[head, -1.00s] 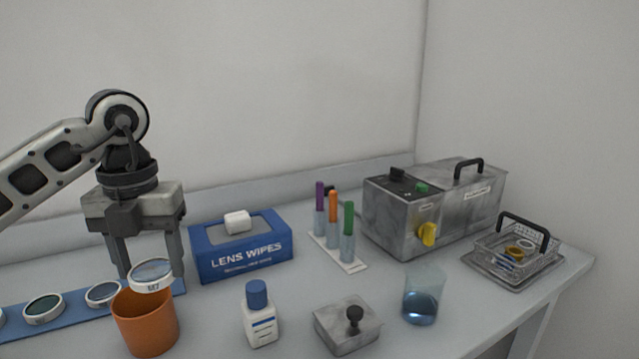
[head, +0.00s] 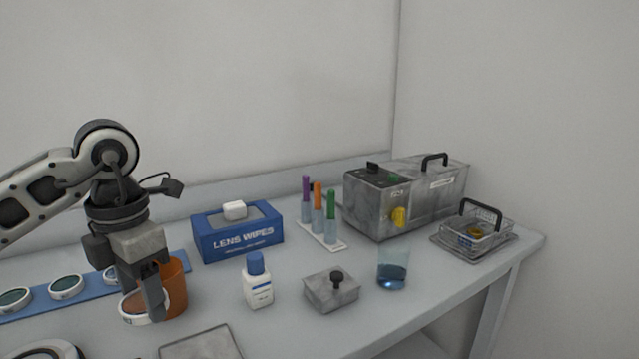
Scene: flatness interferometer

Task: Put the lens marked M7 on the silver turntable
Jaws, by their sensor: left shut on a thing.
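My left gripper (head: 143,300) is shut on a white-rimmed round lens (head: 133,308), held roughly level in front of the orange cup (head: 176,288). The lens label is too small and partly covered to read now; in the earlier head frame the lens in the gripper reads M7. The cup's brown-orange colour seems to show through its glass. A rounded dark and pale object (head: 45,351) is cut off at the bottom left corner; I cannot tell whether it is the silver turntable. My right gripper is not in view.
Several lenses lie on a blue strip (head: 90,282) at left. A grey square plate (head: 200,345) is at the bottom edge. A white bottle (head: 258,287), a metal block (head: 332,290), a beaker (head: 393,268) and a LENS WIPES box (head: 238,235) stand to the right.

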